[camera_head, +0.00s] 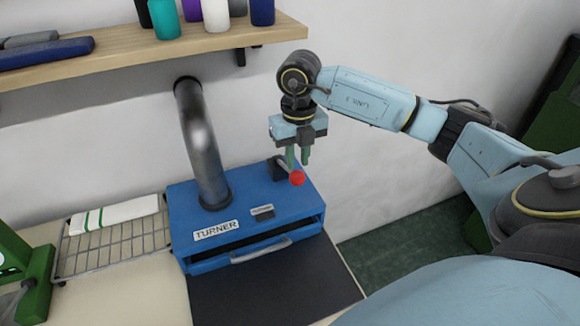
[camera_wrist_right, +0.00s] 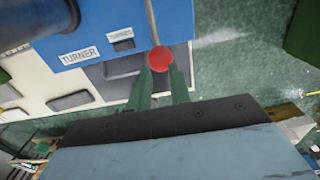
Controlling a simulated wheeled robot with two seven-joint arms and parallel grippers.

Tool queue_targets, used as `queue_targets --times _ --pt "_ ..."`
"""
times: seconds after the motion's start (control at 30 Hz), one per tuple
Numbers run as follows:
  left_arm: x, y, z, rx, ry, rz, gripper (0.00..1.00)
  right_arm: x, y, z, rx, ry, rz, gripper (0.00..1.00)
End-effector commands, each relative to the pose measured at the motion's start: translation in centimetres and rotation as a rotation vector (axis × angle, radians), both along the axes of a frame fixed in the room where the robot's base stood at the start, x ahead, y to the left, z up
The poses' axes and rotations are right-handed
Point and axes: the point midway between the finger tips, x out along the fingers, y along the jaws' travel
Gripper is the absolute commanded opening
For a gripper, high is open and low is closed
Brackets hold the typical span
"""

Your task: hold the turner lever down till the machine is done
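The blue turner machine (camera_head: 240,215) stands on the bench, with a TURNER label on its front. Its lever (camera_head: 280,166) is a dark arm on the right of the top, ending in a red knob (camera_head: 297,179). My right gripper (camera_head: 298,160) points down just above the knob, its two green fingers apart. In the right wrist view the red knob (camera_wrist_right: 159,59) shows at the fingertips, between and beyond them. I see no clear grip on it; whether a finger touches it I cannot tell. My left gripper is not in view.
A metal pipe (camera_head: 203,150) rises from the machine to the wall. A wire rack (camera_head: 112,250) with a white, green-striped cloth (camera_head: 115,214) lies to the left. A wooden shelf (camera_head: 140,47) with several coloured cylinders hangs above. A dark mat (camera_head: 280,285) lies in front.

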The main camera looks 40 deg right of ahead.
Motion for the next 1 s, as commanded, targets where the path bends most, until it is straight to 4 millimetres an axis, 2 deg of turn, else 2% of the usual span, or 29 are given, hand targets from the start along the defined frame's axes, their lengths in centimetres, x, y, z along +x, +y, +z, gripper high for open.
queue_targets --times 1.0 --pt "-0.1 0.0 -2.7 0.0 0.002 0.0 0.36 0.0 0.0 -3.6 -0.001 0.001 -0.001 0.2"
